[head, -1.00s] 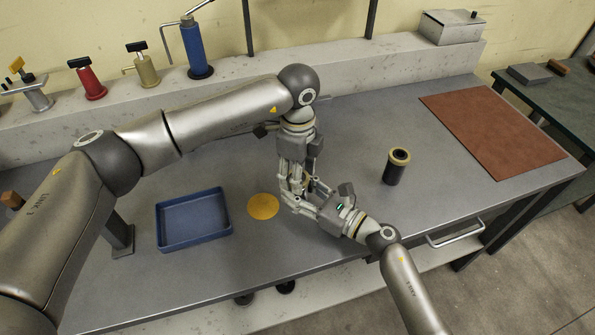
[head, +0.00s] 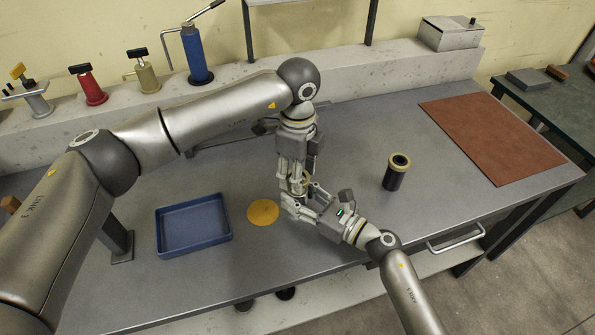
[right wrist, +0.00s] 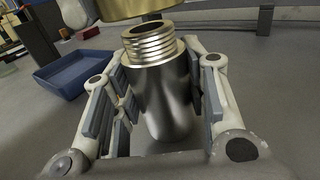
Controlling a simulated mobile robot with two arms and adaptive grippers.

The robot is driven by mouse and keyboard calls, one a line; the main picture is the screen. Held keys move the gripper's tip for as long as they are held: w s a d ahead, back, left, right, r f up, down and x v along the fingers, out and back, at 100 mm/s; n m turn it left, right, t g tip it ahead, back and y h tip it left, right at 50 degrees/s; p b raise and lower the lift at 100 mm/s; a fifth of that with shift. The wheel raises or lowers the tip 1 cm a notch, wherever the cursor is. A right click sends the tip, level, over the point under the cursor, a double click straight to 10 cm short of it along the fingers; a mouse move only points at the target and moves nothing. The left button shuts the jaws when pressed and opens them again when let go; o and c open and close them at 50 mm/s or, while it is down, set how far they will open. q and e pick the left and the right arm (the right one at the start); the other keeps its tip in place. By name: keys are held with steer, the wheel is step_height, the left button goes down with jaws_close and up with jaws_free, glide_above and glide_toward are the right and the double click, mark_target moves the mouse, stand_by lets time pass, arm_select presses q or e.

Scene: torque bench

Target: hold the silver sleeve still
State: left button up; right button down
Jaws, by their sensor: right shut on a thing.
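The silver sleeve (right wrist: 160,95) stands upright between the fingers of my right gripper, its threaded neck on top. My right gripper (head: 291,203) is shut on it, with padded fingers on both sides. It also shows in the right wrist view (right wrist: 160,110). A brass cap (right wrist: 137,8) hangs just above the sleeve's neck, with the threads bare beneath it. My left gripper (head: 294,178) points down from above and appears shut on the cap; its fingertips are partly hidden in the head view.
A blue tray (head: 230,240) and a yellow disc (head: 262,212) lie left of the grippers. A dark cylinder with a tan rim (head: 394,175) stands to the right, and a brown mat (head: 490,135) lies beyond. Bench between cylinder and mat is clear.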

arm_select(q)
steer(key=shift+r, duration=2)
arm_select(e)
steer(key=c, duration=0.8)
jaws_free()
steer(key=shift+o, duration=0.2)
